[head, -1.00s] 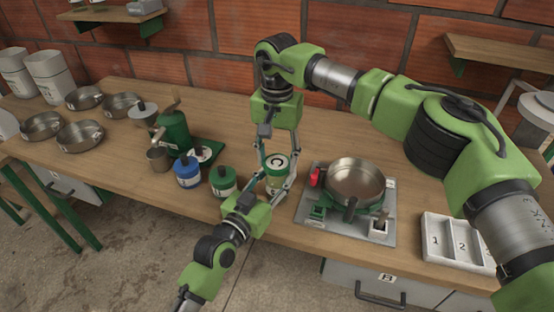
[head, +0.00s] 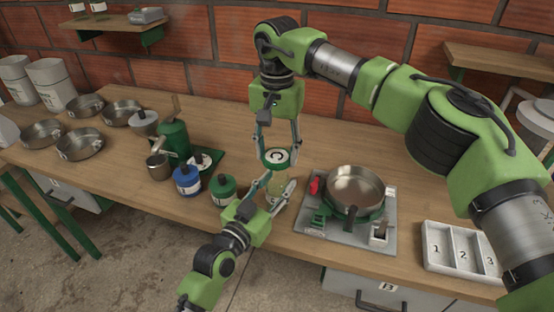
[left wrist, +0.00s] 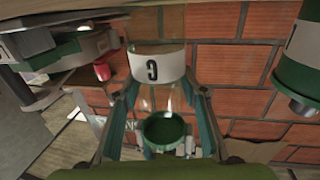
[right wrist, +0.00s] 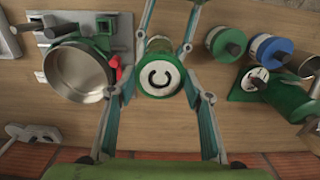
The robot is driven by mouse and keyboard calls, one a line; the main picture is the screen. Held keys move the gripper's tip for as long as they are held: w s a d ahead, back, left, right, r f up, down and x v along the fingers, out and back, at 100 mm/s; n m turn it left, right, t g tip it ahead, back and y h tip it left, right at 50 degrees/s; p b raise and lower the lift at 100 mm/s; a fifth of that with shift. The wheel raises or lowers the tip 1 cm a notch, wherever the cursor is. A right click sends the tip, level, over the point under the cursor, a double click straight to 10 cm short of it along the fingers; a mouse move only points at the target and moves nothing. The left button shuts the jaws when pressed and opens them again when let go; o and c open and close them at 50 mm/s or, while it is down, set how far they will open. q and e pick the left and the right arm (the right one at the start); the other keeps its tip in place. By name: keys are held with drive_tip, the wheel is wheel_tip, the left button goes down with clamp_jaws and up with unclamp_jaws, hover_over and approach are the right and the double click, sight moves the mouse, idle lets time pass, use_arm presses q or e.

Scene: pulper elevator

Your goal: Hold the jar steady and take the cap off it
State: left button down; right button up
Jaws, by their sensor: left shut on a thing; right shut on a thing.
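The jar (head: 279,188) is clear with a pale band and stands upright near the front edge of the table. My left gripper (head: 268,190) is shut around its body. In the left wrist view the jar's white label (left wrist: 157,62) carries a black letter. The green cap (head: 276,157), with a white disc marked C, is off the jar and directly above it. My right gripper (head: 279,151) is shut on the cap from above. The left wrist view shows the cap's hollow underside (left wrist: 165,132), apart from the jar. The right wrist view shows the cap's top (right wrist: 159,75).
A green-capped jar (head: 222,190) and a blue jar (head: 187,182) stand close on the left, beside a green grinder (head: 173,138). A steel pan (head: 356,184) on a scale-like base is close on the right. A numbered tray (head: 460,249) lies farther right.

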use_arm(q)
drive_tip(key=c, duration=1.2)
unclamp_jaws()
